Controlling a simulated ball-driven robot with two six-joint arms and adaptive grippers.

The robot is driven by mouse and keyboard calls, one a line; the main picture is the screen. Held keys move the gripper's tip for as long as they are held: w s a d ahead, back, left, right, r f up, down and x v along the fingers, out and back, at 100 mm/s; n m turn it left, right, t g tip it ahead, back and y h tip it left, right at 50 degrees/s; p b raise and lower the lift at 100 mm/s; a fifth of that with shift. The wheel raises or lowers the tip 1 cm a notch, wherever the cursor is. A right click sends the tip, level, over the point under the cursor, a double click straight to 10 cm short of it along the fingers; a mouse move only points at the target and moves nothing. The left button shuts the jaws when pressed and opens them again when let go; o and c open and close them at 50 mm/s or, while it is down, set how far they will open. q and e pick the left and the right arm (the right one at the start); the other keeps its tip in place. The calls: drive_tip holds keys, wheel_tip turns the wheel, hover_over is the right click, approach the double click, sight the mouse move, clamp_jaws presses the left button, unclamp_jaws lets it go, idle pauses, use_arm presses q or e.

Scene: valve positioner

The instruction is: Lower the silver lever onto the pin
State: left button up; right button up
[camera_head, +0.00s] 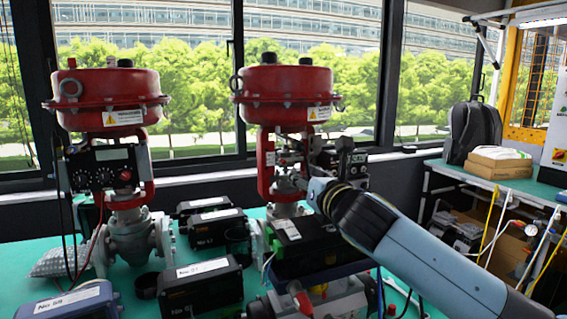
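My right arm comes in from the lower right. Its gripper (303,172) is at the yoke of the right-hand red valve actuator (285,92), beside the stem. The fingers are small, dark and overlap the metal parts there, so I cannot tell whether they are open or shut. Small silvery metal parts (284,184) show in the yoke beside the gripper. I cannot clearly make out which of them is the silver lever, and the pin cannot be told apart. My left gripper is not in view.
A second red actuator (108,98) stands at the left on a grey valve body (130,237). Several black labelled boxes, one of them at the front (200,285), crowd the green table (30,262). A backpack (474,131) and a cardboard box (497,165) stand on the right bench.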

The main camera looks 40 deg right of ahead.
sight(284, 162)
drive_tip(key=x, duration=1)
drive_tip(key=shift+w, duration=0.15)
clamp_jaws()
